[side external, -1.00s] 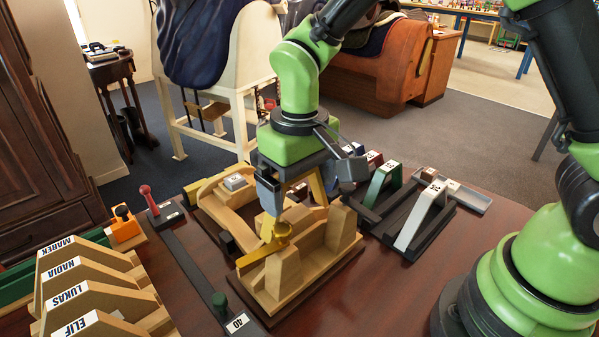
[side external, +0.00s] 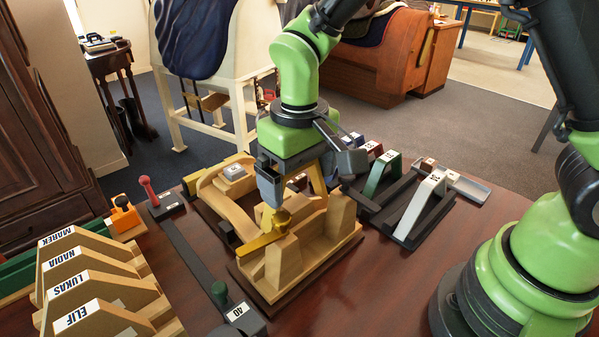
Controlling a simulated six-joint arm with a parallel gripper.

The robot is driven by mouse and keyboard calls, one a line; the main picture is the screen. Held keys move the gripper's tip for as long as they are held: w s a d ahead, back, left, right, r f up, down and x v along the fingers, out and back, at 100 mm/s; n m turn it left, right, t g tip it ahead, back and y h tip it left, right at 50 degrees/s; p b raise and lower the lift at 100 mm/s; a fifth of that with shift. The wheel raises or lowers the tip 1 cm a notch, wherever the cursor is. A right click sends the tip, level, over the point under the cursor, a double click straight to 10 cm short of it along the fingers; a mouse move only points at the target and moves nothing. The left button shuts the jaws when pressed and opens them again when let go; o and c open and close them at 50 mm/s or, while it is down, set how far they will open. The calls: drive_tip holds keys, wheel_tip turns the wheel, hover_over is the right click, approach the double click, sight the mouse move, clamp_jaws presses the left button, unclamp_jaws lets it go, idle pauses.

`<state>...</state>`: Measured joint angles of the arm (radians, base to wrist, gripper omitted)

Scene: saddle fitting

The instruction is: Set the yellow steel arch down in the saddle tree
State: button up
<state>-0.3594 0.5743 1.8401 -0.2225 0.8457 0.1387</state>
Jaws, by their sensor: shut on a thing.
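The wooden saddle tree (side external: 285,262) stands on a dark base in the middle of the table, with upright blocks at its near end and a curved piece at its far end. My gripper (side external: 305,190) points down over the middle of the tree. It is shut on the yellow steel arch (side external: 318,182), whose one leg shows between the jaws.
Green (side external: 382,172) and white (side external: 428,203) arches stand in a dark rack on the right, with red and blue ones behind. Name-labelled wooden holders (side external: 95,280) fill the left front. A dark bar with a green knob (side external: 219,290) runs left of the tree.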

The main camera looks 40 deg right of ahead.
drive_tip(key=shift+f, duration=0.25)
drive_tip(key=shift+f, duration=0.3)
drive_tip(key=shift+f, duration=0.9)
